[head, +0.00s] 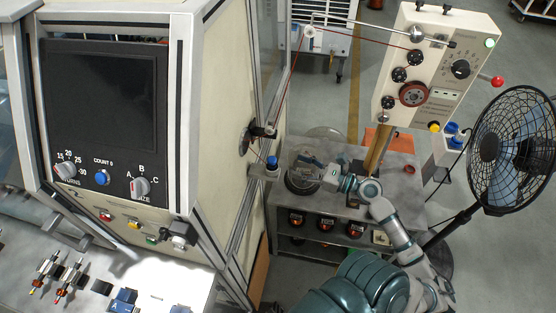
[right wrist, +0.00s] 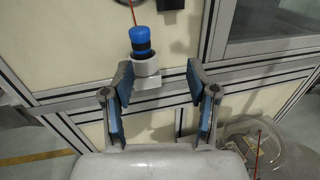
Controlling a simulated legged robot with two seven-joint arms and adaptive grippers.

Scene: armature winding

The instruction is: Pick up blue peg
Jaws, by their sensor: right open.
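The blue peg (head: 272,162) stands upright in a small light holder (head: 264,173) on the side of the large machine. In the right wrist view the blue peg (right wrist: 141,38) has a blue top and a dark lower band, and sits in a white round holder (right wrist: 147,66). My right gripper (head: 299,161) is to the right of the peg, apart from it. In the right wrist view the gripper (right wrist: 160,78) is open and empty. The peg shows beyond the fingertips, a little left of the middle between them. My left gripper is not in view.
The machine's cream side panel (right wrist: 88,28) and metal frame rail (right wrist: 250,72) are close behind the peg. A red wire (right wrist: 133,12) runs down to the peg. A grey table (head: 395,170) with spools below lies under my right arm. A fan (head: 512,150) stands at right.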

